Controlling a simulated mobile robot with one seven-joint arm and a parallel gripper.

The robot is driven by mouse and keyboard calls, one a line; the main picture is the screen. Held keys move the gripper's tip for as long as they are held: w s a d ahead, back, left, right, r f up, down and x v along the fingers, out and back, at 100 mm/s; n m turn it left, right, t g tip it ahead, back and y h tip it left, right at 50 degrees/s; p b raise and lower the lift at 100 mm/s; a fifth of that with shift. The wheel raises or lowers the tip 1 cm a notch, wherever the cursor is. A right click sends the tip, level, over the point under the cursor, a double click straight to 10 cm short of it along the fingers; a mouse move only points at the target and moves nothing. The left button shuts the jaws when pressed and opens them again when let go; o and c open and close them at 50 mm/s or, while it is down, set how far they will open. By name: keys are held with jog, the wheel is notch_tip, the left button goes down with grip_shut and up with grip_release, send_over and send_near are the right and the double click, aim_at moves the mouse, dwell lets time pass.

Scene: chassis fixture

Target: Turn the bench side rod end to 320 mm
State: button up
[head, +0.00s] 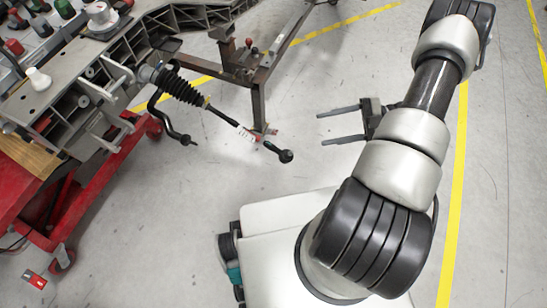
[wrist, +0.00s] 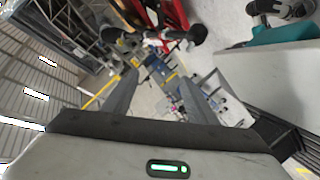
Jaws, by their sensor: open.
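The rod end (head: 286,156) is a dark, rounded joint at the free tip of a thin tie rod (head: 222,115). The rod comes out of a black ribbed boot (head: 180,86) on the chassis fixture and slopes down to the right. A red and white marked piece (head: 247,134) sits by the rod just before the rod end. My gripper (head: 322,129) is open and empty, to the right of the rod end and apart from it. The wrist view shows both fingers spread (wrist: 155,70), with a dark rounded part, likely the rod end (wrist: 197,33), beyond them.
The grey chassis fixture (head: 95,70) stands on a red wheeled cart (head: 80,205) at left. A bent black bar (head: 172,125) hangs below the boot. A brown metal stand (head: 258,75) is behind the rod. Open floor (head: 340,75) lies around my gripper.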

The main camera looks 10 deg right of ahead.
aim_at(279, 155)
jog(key=s+f+m+t+y+b, duration=0.1)
jog(key=s+f+m+t+b, duration=0.3)
jog(key=f+m, duration=0.8)
jog(key=shift+n+t, duration=0.3)
jog(key=shift+n, duration=0.6)
jog(key=x, duration=0.5)
jog(key=p+x, duration=0.1)
jog(key=x, duration=0.5)
jog(key=f+x, duration=0.1)
jog(key=x, duration=0.5)
jog(key=shift+s, duration=0.1)
jog(key=c, duration=1.1)
jog(key=shift+o, duration=0.2)
jog(key=shift+p, duration=0.35)
